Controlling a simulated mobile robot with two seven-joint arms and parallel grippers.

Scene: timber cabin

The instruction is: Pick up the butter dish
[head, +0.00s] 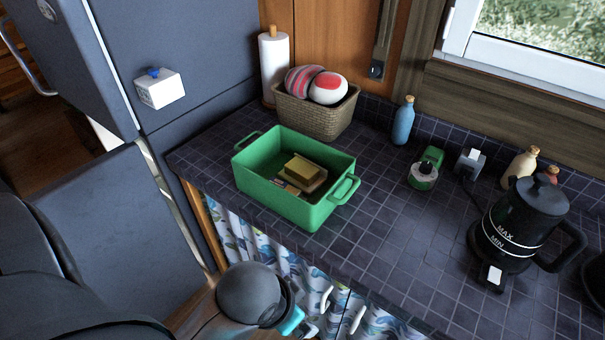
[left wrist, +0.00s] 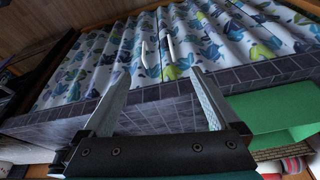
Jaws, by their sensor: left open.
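The butter dish (head: 309,184) is a small brown base with a yellow block on top. It lies inside a green two-handled baking dish (head: 290,208) on the dark tiled counter, beside a small patterned item (head: 284,187). My left gripper is at the bottom of the head view, low in front of the counter, with its fingers not clear there. In the left wrist view my left gripper (left wrist: 160,100) is open and empty, pointing towards the curtain, with the green dish (left wrist: 270,107) at its right. The butter dish is not visible there. My right gripper is not in view.
A wicker basket (head: 318,120) and paper towel roll (head: 273,65) stand behind the green dish. A blue bottle (head: 403,122), a tape-like green item (head: 424,175) and a black kettle (head: 521,225) are to the right. A patterned curtain (head: 262,240) with white handles hangs below the counter edge.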

